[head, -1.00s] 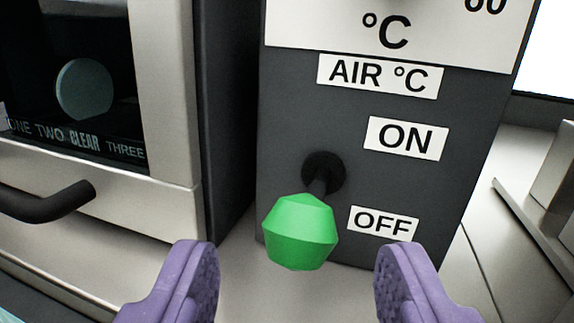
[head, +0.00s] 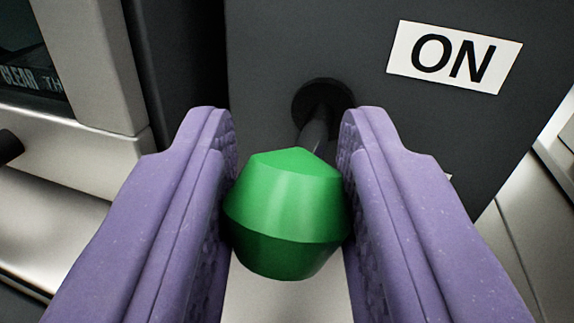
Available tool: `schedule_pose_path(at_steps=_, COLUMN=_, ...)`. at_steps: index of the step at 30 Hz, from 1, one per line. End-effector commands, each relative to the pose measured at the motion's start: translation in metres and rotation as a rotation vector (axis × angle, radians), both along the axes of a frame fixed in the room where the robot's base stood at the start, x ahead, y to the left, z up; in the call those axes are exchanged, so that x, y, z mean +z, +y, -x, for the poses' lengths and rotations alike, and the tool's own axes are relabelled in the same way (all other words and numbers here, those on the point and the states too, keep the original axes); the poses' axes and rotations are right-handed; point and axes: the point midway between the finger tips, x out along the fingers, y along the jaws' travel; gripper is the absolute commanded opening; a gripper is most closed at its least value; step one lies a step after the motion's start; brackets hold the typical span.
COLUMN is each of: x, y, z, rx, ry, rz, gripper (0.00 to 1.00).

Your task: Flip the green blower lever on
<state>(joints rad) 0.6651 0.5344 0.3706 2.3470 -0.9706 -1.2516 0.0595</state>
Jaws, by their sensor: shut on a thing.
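The green blower lever knob (head: 287,210) is between the two purple fingers of my gripper (head: 288,200) in the head view. Both fingers touch its sides, and my gripper is shut on it. Its dark stem (head: 316,132) runs up and back to a round black socket (head: 322,98) in the dark grey panel (head: 290,45). The lever hangs downward from the socket, away from the ON label (head: 454,57) at upper right. The OFF label is almost wholly hidden behind the right finger.
A pale-framed cabinet front (head: 95,65) with a dark window stands at left, with the end of a black handle (head: 8,147) at the picture's edge. A pale metal surface (head: 530,220) lies to the right of the panel.

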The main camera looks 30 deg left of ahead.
Motion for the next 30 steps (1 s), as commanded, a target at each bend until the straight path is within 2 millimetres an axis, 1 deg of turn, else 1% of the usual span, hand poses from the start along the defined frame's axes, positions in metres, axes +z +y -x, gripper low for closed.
schedule_pose_path(at_steps=4, x=0.008, y=0.0, z=-0.001, rx=0.001, ry=0.041, rz=0.014, gripper=0.0)
schedule_pose_path(at_steps=10, x=0.02, y=0.001, z=-0.002, rx=0.001, ry=0.172, rz=0.056, gripper=0.0)
schedule_pose_path(at_steps=16, x=0.019, y=0.001, z=-0.003, rx=0.0, ry=0.245, rz=0.08, gripper=0.0)
schedule_pose_path(at_steps=25, x=0.017, y=0.001, z=-0.004, rx=0.0, ry=0.249, rz=0.082, gripper=0.0)
schedule_pose_path(at_steps=26, x=0.017, y=0.001, z=-0.004, rx=0.0, ry=0.249, rz=0.082, gripper=0.36)
schedule_pose_path(at_steps=27, x=0.017, y=0.001, z=-0.004, rx=0.0, ry=0.249, rz=0.082, gripper=0.45)
schedule_pose_path(at_steps=28, x=0.017, y=0.001, z=-0.004, rx=0.0, ry=0.249, rz=0.082, gripper=0.52)
schedule_pose_path(at_steps=29, x=0.016, y=0.001, z=-0.004, rx=0.0, ry=0.249, rz=0.082, gripper=0.55)
schedule_pose_path(at_steps=30, x=0.016, y=0.001, z=-0.003, rx=-0.001, ry=0.251, rz=0.082, gripper=0.55)
